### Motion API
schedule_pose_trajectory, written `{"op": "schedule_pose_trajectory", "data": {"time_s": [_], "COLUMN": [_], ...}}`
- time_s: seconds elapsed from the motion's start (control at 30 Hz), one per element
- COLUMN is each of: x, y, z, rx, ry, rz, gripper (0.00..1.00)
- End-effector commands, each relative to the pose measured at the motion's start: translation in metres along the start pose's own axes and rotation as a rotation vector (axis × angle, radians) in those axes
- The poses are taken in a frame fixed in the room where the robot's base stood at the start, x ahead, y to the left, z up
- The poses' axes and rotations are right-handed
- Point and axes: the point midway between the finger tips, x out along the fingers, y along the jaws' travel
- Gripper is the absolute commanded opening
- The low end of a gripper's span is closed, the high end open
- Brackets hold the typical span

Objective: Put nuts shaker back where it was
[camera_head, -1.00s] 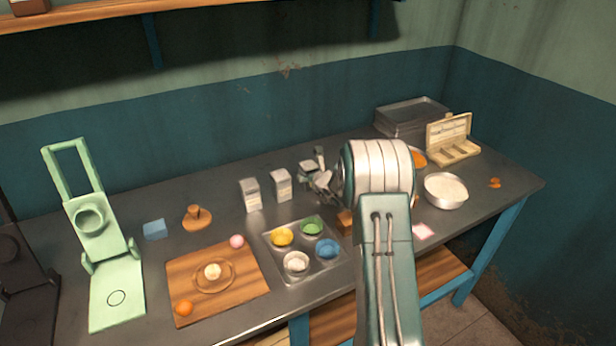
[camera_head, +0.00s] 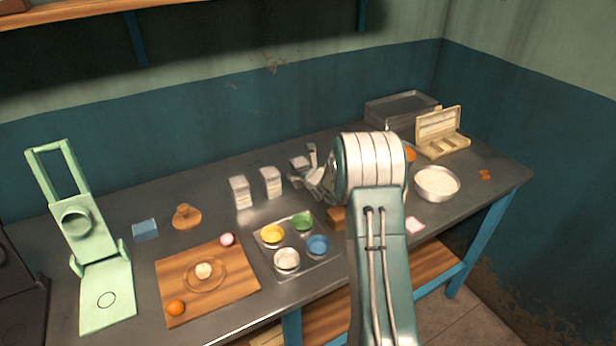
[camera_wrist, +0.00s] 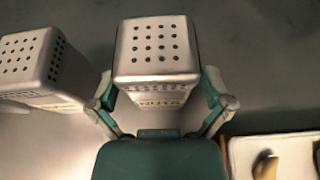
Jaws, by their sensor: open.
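A metal shaker (camera_wrist: 157,45) with a square, holed top stands between the fingers of my gripper (camera_wrist: 160,95) in the wrist view. The fingers are spread on either side of it; its label is too small to read. In the head view this shaker (camera_head: 299,166) shows at the left of my gripper (camera_head: 314,172). Two similar shakers stand to its left, one nearer (camera_head: 271,182) and one farther (camera_head: 240,192). One of them (camera_wrist: 42,65) also shows at the left of the wrist view. I cannot tell by label which is the nuts shaker.
A metal tray (camera_head: 262,262) with coloured bowls lies in front of the shakers. A wooden board (camera_head: 235,285) and a green press (camera_head: 100,285) are at left. A flour bowl (camera_head: 437,185) and a pale open box (camera_head: 441,137) are at right. My arm hides part of the counter.

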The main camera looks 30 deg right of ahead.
Motion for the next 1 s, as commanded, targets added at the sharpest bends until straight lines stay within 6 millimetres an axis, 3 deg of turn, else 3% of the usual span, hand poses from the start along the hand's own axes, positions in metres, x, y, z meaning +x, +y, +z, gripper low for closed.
{"op": "schedule_pose_trajectory", "data": {"time_s": [0.4,0.7,0.77,0.83,1.0], "x": [-0.082,-0.111,-0.116,-0.126,-0.170], "y": [-0.001,0.004,0.014,0.038,0.119], "z": [0.001,0.004,0.012,0.029,0.069], "rx": [0.001,-0.016,-0.064,-0.171,-0.569], "ry": [-0.001,-0.003,-0.009,-0.021,-0.061], "rz": [-0.002,0.009,0.039,0.103,0.326], "gripper": [1.00,1.00,1.00,1.00,1.00]}}
